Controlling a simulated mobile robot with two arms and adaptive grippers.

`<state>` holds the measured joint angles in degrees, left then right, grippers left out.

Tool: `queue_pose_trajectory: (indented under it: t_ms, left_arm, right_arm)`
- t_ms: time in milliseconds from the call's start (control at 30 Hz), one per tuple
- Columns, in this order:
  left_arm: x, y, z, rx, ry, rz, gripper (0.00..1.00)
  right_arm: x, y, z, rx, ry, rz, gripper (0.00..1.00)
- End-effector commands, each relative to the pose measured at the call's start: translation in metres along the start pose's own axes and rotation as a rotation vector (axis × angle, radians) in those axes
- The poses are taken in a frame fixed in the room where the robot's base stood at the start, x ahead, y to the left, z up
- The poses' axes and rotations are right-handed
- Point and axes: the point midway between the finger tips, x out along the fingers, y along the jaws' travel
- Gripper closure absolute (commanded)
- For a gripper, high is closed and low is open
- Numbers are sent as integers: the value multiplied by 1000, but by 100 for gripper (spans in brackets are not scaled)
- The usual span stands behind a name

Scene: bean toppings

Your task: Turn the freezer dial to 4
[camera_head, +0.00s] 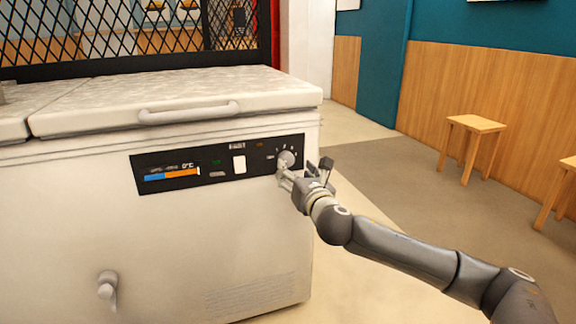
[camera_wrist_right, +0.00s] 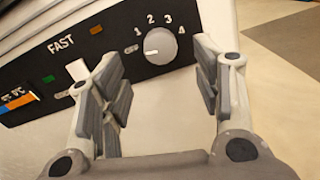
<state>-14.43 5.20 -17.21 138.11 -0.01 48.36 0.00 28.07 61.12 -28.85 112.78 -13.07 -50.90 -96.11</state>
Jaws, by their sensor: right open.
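The freezer dial (camera_head: 286,158) is a round grey knob at the right end of the black control panel (camera_head: 222,164) on the freezer's front. In the right wrist view the dial (camera_wrist_right: 161,46) has numbers 1 to 4 around its top. Its white pointer mark faces left, toward a small mark below the 1. My right gripper (camera_head: 288,177) is just in front of the dial. In the wrist view its open fingers frame the dial on both sides, with visible gaps. I cannot tell the exact distance in depth. My left gripper is not in view.
The white chest freezer (camera_head: 200,250) has a closed lid with a handle (camera_head: 190,112). A white switch (camera_head: 239,164) sits on the panel left of the dial. A drain knob (camera_head: 107,290) sticks out low on the front. Wooden stools (camera_head: 474,125) stand at the right; floor between is clear.

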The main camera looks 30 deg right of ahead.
Motion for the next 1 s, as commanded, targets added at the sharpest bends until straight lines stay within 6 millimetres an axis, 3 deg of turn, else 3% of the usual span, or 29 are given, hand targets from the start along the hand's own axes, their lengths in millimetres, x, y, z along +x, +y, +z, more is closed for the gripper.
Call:
queue_pose_trajectory:
  t_ms: [200,400,900,1000]
  left_arm:
    - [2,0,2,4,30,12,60]
    - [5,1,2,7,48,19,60]
    - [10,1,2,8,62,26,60]
    - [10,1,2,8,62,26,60]
  right_arm:
    - [34,0,-2,4,-2,-1,42]
    - [56,0,-1,2,-1,-1,42]
    - [67,0,0,1,0,1,42]
    - [67,0,0,1,0,1,54]
